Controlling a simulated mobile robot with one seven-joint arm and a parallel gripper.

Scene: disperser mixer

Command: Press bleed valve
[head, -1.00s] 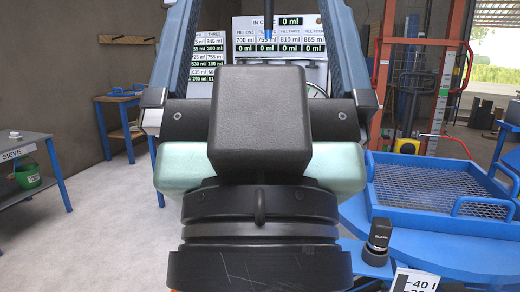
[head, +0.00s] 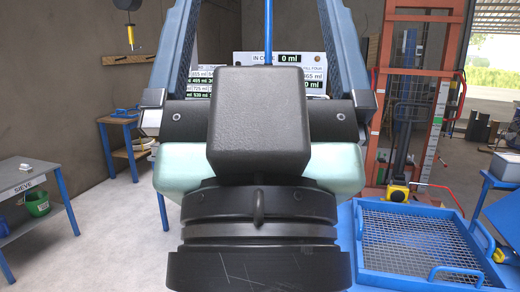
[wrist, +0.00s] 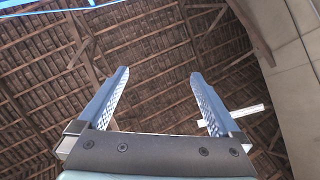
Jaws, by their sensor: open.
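My gripper (head: 262,12) fills the middle of the head view, its two blue fingers spread wide and pointing up. In the wrist view, my gripper (wrist: 160,73) is open and empty, with only the roof behind its fingers. I cannot make out a bleed valve in either view; my gripper and wrist hide much of the middle of the head view. A thin blue rod or hose (head: 268,30) shows between the fingers, in front of the display panel (head: 288,58) that reads 0 ml.
A blue mesh tray (head: 362,262) stands at the lower right. A red-orange frame (head: 440,110) with a yellow-based device (head: 397,193) is behind it. The sieve table (head: 62,200) with a green bucket (head: 37,204) is at the left. Pale floor is clear between.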

